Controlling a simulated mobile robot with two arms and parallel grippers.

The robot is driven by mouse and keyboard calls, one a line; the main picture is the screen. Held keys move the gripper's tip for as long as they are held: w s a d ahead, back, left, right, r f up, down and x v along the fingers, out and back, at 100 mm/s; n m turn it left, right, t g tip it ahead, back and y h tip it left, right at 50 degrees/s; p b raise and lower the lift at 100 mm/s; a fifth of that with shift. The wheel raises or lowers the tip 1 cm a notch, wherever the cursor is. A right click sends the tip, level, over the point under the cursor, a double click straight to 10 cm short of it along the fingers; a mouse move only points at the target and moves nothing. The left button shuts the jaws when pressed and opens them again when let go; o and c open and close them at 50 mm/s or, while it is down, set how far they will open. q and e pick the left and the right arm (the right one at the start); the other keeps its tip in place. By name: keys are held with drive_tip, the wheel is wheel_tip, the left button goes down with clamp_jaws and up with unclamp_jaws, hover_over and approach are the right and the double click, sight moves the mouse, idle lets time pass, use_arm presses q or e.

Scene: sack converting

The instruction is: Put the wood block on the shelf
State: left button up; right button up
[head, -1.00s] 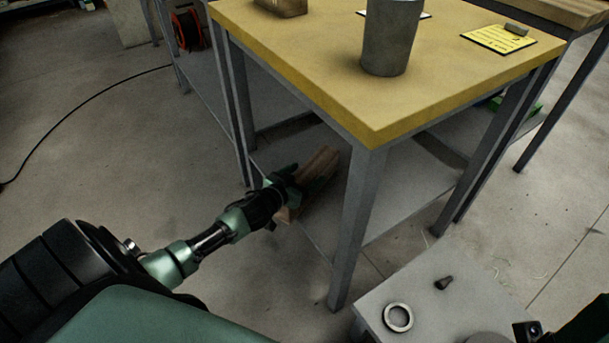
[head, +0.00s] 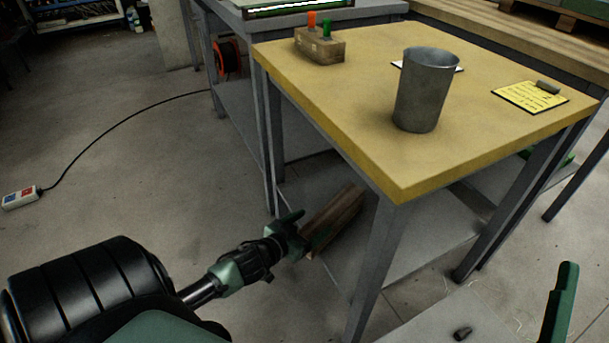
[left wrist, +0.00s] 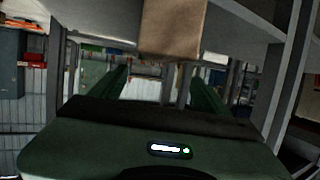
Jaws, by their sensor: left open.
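The wood block (head: 338,216), a long brown piece, lies slantwise on the grey lower shelf (head: 420,240) under the yellow-topped table. My left gripper (head: 300,232) is open at the block's near end, by the shelf's left edge. Its fingers are not closed on the block, and I cannot tell whether they touch it. In the left wrist view the block's end (left wrist: 172,30) shows at the top, beyond the two spread green fingers. A green finger-like part, seemingly of my right gripper (head: 562,305), shows at the right edge; its jaw state is unclear.
The tabletop (head: 365,130) carries a metal cup (head: 426,90), a small block with coloured pegs (head: 320,45) and a yellow note (head: 530,97). A table leg (head: 375,275) stands right of the block. A cable with a socket strip (head: 20,197) lies on the floor.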

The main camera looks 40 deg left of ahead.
use_arm(q)
drive_tip(key=shift+v, duration=1.3)
use_arm(e)
drive_tip(key=shift+w+f+g+h, duration=0.15)
drive_tip(key=shift+w+f+g, duration=0.2)
drive_tip(key=shift+f, duration=0.25)
drive_tip(key=shift+w+f+g+h, duration=0.2)
drive_tip(key=shift+f+g, duration=0.2)
drive_tip(key=shift+f, duration=0.2)
drive_tip(key=shift+w+f+g+h, duration=0.15)
drive_tip(key=shift+w+f+g, duration=0.2)
drive_tip(key=shift+f, duration=0.25)
